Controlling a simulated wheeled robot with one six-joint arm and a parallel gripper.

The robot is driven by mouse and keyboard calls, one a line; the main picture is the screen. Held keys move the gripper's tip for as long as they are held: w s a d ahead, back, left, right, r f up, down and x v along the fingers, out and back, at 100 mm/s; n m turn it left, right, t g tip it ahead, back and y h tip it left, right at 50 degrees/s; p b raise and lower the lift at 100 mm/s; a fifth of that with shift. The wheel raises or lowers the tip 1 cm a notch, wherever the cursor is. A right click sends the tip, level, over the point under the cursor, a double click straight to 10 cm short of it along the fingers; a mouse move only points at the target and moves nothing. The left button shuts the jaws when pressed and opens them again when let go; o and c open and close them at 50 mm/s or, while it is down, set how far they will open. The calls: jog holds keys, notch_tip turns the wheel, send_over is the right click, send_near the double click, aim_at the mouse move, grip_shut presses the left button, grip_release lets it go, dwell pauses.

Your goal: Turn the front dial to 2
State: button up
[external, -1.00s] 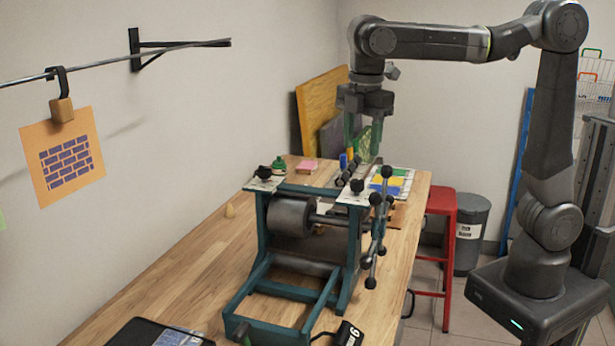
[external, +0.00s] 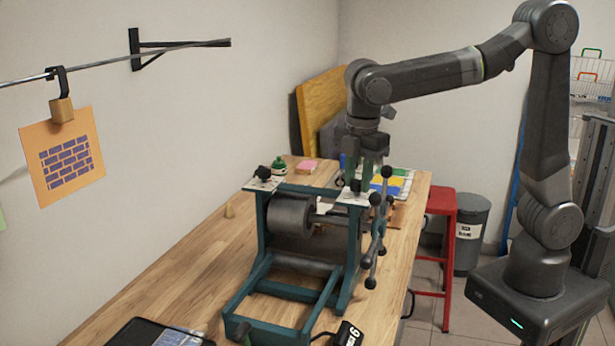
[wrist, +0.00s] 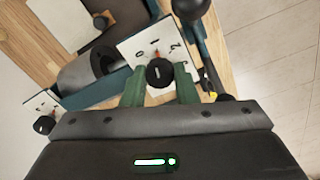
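The black dial (wrist: 159,73) sits on a white plate (wrist: 137,48) marked 0, 1 and 2. A red mark shows just beyond the knob, near the 1. My gripper (wrist: 160,69) is open, with one green finger on each side of this knob; I cannot tell whether they touch it. In the external view my gripper (external: 358,178) is low over the right-hand plate (external: 352,198) of the teal press, and its fingers partly hide the knob. A second black dial (external: 263,172) on a similar plate stands to the left; it also shows in the wrist view (wrist: 44,125).
The teal press frame (external: 262,275) holds a grey roller (external: 291,216) and stands on a wooden table (external: 185,262). A spoked handle with black balls (external: 376,199) stands close to the right of my gripper. A red stool (external: 442,203) is beyond the table edge.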

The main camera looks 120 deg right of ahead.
jog(key=c, duration=0.3)
jog(key=shift+r, duration=0.1)
jog(key=m+p, duration=0.2)
jog(key=m, duration=0.2)
jog(key=shift+m, duration=0.4)
jog(key=shift+w+m+p, duration=0.1)
jog(key=shift+m+p, duration=0.6)
jog(key=shift+m, duration=1.8)
jog(key=o, duration=1)
